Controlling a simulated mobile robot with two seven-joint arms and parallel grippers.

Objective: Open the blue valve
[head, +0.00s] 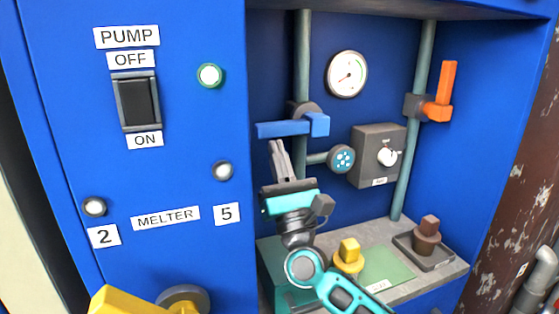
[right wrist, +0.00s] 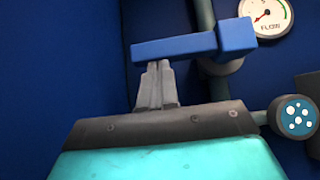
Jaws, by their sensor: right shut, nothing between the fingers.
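The blue valve handle (head: 290,126) sits on the left vertical pipe in the recess. It points level to the left, across the pipe. It also shows in the right wrist view (right wrist: 185,46). My right gripper (head: 275,145) is shut and empty, just below the handle's left part. In the right wrist view its fingertips (right wrist: 155,66) are at the handle's lower edge; I cannot tell whether they touch it. My left gripper is not in view.
An orange valve handle (head: 447,90) stands upright on the right pipe. A gauge (head: 347,74), a grey box with a knob (head: 378,155) and a round teal fitting (head: 341,158) are close by. A yellow knob piece (head: 348,256) and a brown piece (head: 427,236) stand on the shelf (head: 385,238).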

